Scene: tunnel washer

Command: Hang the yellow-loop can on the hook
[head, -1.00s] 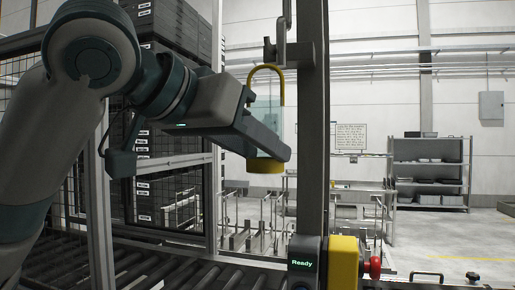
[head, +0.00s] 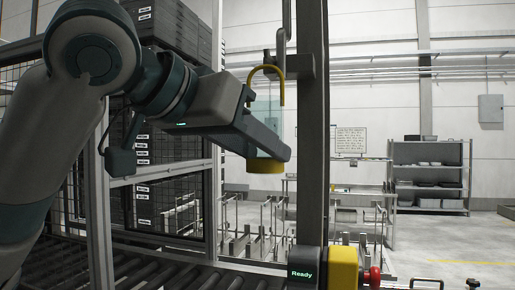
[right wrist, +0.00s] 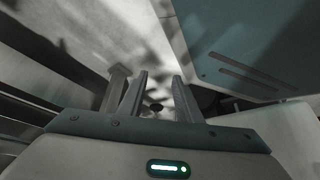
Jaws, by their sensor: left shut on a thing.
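The can has a clear teal body, a yellow base (head: 265,166) and an upright yellow loop (head: 282,92) on top. My left gripper (head: 270,142) is shut on the can and holds it upright in the air, hiding part of its body. The grey hook (head: 268,58) is an arm with an upturned end, fixed to the dark post (head: 312,160). The loop's top overlaps the hook arm in the head view; I cannot tell its depth or whether they touch. My right gripper (right wrist: 158,95) shows in the right wrist view, fingers apart and empty.
A box reading "Ready" (head: 303,275) and a yellow unit (head: 343,268) sit low on the post. Rollers (head: 170,272) run below. A frame upright (head: 98,190) and stacked dark crates (head: 170,30) stand left. A grey shelf (head: 430,170) is far right.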

